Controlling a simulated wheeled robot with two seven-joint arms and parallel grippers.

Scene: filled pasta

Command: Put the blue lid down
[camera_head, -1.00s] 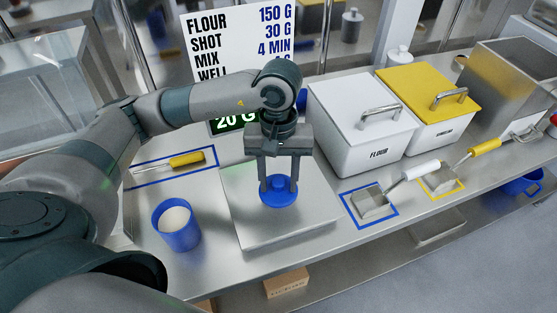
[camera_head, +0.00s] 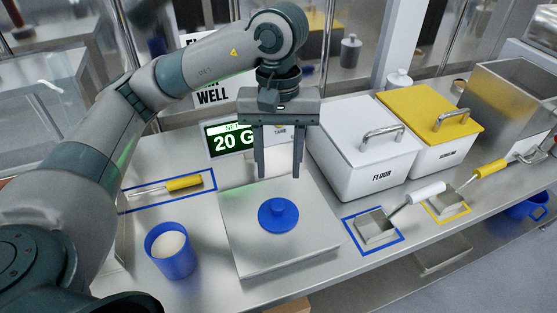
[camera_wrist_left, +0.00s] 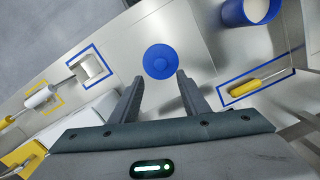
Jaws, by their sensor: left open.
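The blue lid (camera_head: 278,214) lies flat on the steel plate of the scale (camera_head: 240,255), its round knob up. It also shows in the left wrist view (camera_wrist_left: 161,62), just beyond my fingertips. My left gripper (camera_head: 278,176) is open and empty above and behind the lid, clear of it. In the left wrist view my left gripper's two fingers (camera_wrist_left: 157,80) are spread apart with nothing between them. My right gripper is not in view.
A blue cup (camera_head: 171,255) with white contents stands left of the scale, uncovered. A yellow-handled tool (camera_head: 184,183) lies in a blue outline behind it. A white flour bin (camera_head: 350,165), a yellow-lidded bin (camera_head: 445,108) and two scoops stand to the right. The scale display (camera_head: 231,140) reads 20 G.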

